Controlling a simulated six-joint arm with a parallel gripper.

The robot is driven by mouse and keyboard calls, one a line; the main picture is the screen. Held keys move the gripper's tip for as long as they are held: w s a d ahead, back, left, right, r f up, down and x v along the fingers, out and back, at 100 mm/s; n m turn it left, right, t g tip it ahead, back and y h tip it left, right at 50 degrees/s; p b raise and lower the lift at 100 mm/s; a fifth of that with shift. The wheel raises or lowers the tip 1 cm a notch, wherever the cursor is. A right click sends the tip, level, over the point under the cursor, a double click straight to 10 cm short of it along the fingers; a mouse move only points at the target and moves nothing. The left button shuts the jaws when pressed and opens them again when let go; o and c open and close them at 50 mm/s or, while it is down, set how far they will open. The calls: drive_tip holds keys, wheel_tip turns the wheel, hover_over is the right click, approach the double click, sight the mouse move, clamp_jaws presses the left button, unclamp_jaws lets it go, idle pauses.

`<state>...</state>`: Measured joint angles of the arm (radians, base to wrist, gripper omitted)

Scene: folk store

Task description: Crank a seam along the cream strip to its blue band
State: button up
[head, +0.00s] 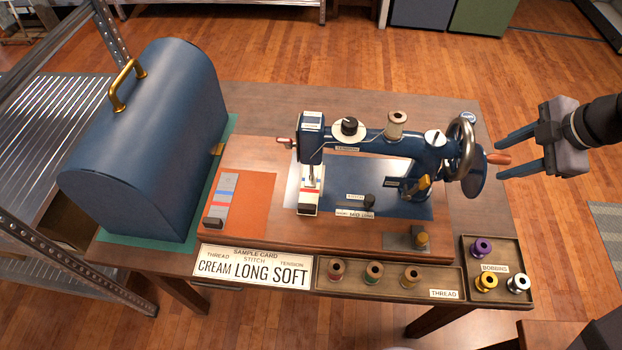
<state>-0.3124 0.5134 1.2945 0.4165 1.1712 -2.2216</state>
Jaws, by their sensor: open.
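A dark blue sewing machine (390,143) stands on a wooden base on the table. Its handwheel (463,158) is at the right end, with an orange crank handle (498,158) pointing right. My gripper (499,159) is open and empty, with its blue fingers pointing left; in the picture the handle's end lies between the fingertips. I cannot tell whether they touch. A pale cream strip (307,209) with a red band lies under the needle area; no blue band shows clearly on it. Another strip (223,191), grey with blue and red bands, lies on the orange mat (257,202).
A blue domed cover (150,140) with a brass handle stands at the left. A sample card (254,269) reads cream, long, soft. A thread tray (447,283) and a bobbin tray (517,259) line the front. A thread spool (396,123) sits on the machine.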

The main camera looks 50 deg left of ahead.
drive_tip(key=p+v, duration=0.4)
drive_tip(key=v, duration=0.4)
drive_tip(key=shift+d+r+p, duration=0.15)
drive_tip(key=shift+r+p, duration=0.2)
drive_tip(key=shift+p, duration=0.05)
idle(0.6)
